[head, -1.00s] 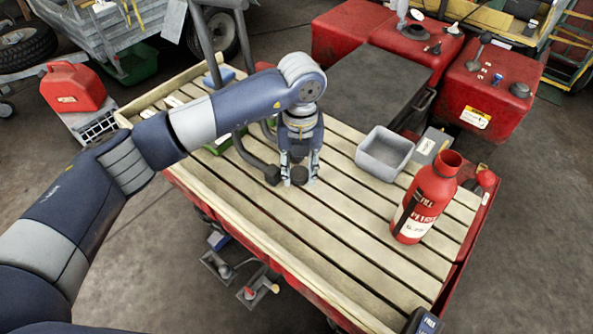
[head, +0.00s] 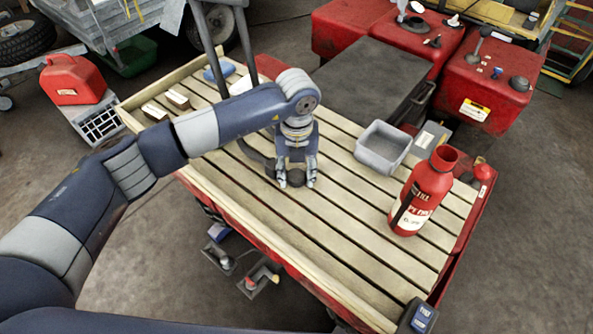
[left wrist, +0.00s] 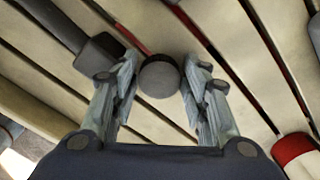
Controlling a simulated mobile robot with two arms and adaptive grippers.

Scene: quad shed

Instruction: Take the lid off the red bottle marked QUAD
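A red bottle (head: 422,192) stands upright on the right of the slatted table, its mouth apparently open with no lid on it. Its white label is too blurred to read surely. My left gripper (head: 297,184) points down at the middle of the table, left of the bottle. Its fingers are closed around a dark round lid-like piece (head: 296,179), low over the slats. In the left wrist view the round piece (left wrist: 160,78) sits between the two fingertips (left wrist: 161,72), close against both. A red rounded thing (left wrist: 295,150) shows at the lower right there.
The slatted table (head: 340,240) has free room in front of the gripper. A grey bin (head: 383,147) stands behind the bottle. A dark-handled tool lies beside the gripper (left wrist: 98,52).

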